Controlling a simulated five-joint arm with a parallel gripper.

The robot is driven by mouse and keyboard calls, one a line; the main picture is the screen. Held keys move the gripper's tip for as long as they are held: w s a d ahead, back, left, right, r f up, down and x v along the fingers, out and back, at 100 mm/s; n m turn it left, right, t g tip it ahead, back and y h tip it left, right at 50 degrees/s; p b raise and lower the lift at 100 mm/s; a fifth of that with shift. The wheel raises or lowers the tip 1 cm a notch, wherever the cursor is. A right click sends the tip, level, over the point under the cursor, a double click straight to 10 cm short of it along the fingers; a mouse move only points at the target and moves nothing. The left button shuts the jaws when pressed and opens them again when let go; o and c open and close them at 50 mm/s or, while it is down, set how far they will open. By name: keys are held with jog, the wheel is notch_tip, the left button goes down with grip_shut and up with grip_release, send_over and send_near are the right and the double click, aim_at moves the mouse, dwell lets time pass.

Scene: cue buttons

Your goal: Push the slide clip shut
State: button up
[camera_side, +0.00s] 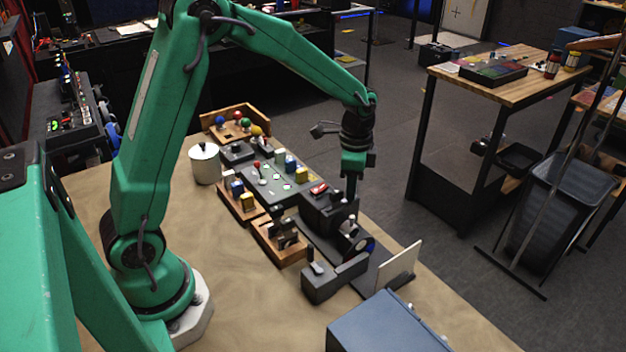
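My gripper (352,190) points down over a black device (322,212) on the near right part of the table. Its fingers look thin and dark against the device, so their opening cannot be told. I cannot tell whether the gripper touches the device. A small red part (319,188) shows on top of the device, just left of the gripper. A round part with a blue edge (366,245) sits low on its right side. The slide clip cannot be made out for certain at this size; the gripper and the dark parts may hide it.
A dark grey block with a lever (335,278) and an upright pale panel (400,265) stand in front. A blue-grey box (385,325) is at the near edge. Wooden trays (278,243) and a button panel (275,183) lie left. A white pot (205,163) stands further left.

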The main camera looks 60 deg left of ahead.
jog(key=shift+o, duration=0.3)
jog(key=shift+w+r, duration=0.1)
jog(key=shift+r, duration=0.25)
notch_tip(320, 180, up, 6)
jog(key=shift+f, duration=0.1)
jog(key=shift+r, duration=0.65)
jog(key=s+r+n+t, duration=0.2)
jog(key=s+r+n, duration=0.1)
jog(key=s, duration=0.8)
jog(key=s+r+n+t, duration=0.3)
jog(key=s+n, duration=0.3)
jog(key=s, duration=0.5)
jog(key=shift+r+t, duration=0.3)
jog(key=shift+r, duration=0.4)
